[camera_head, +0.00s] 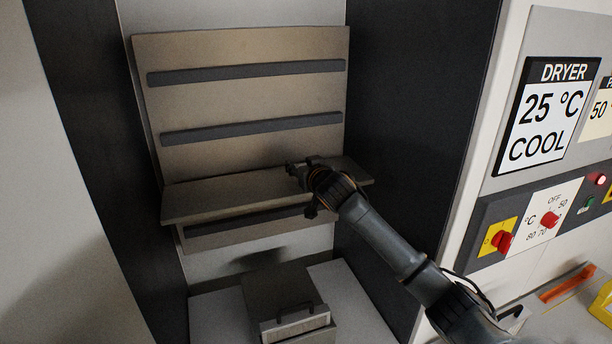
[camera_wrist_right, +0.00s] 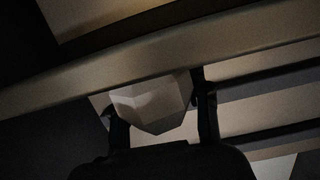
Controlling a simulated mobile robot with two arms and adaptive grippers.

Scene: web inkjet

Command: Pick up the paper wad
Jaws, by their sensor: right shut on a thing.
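The paper wad (camera_wrist_right: 150,106) is a pale, faceted lump in the right wrist view. It sits between the two dark fingers of my right gripper (camera_head: 298,170), which is shut on it. In the head view the gripper is at the tan ledge (camera_head: 225,197), near its right part. The wad cannot be made out in the head view, where the gripper hides it. My left gripper is not in view.
A tan back panel with dark slats (camera_head: 245,72) rises behind the ledge. Dark side walls (camera_head: 415,100) flank the recess. A grey box with a handle (camera_head: 285,290) stands below. At right is a dryer control panel with red knobs (camera_head: 502,241).

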